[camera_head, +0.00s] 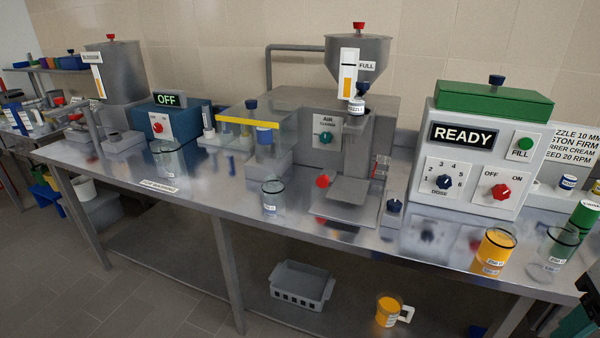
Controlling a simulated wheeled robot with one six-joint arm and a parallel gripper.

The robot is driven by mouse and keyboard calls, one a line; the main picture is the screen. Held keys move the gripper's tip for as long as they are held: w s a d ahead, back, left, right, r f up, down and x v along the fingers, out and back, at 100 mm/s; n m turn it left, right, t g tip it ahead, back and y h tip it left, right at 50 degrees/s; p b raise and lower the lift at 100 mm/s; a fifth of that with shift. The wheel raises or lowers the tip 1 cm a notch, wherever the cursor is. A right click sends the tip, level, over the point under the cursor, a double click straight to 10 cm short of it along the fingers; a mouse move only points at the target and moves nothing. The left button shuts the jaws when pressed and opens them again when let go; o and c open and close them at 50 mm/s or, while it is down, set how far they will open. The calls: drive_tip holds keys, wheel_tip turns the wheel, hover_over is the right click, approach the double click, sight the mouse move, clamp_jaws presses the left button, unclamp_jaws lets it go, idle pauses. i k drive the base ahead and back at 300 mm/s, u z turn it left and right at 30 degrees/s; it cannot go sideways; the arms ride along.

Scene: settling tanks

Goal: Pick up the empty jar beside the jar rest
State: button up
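A clear, empty-looking glass jar (273,197) with a dark rim and a small label stands upright on the steel bench (215,200). It is left of and apart from the grey plate (346,190) under the filler nozzle, which looks like the jar rest. Another clear jar (167,159) stands further left, by the blue box marked OFF. A third clear jar (557,248) stands at the right, next to a jar of orange contents (494,249).
The grey filler (291,128) with a hopper rises behind the jar. A clear guard with a yellow bar (248,123) stands behind left. A white control box (472,163) reads READY. A grey crate (301,286) and an orange jug (389,311) are on the lower shelf. Bench left of the jar is fairly clear.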

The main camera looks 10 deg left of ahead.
sight(272, 186)
drive_tip(key=k, duration=1.05)
drive_tip(key=u, duration=0.9)
drive_tip(key=i, duration=0.75)
drive_tip(key=z, duration=0.8)
drive_tip(key=i, duration=0.95)
drive_tip(key=z, duration=0.2)
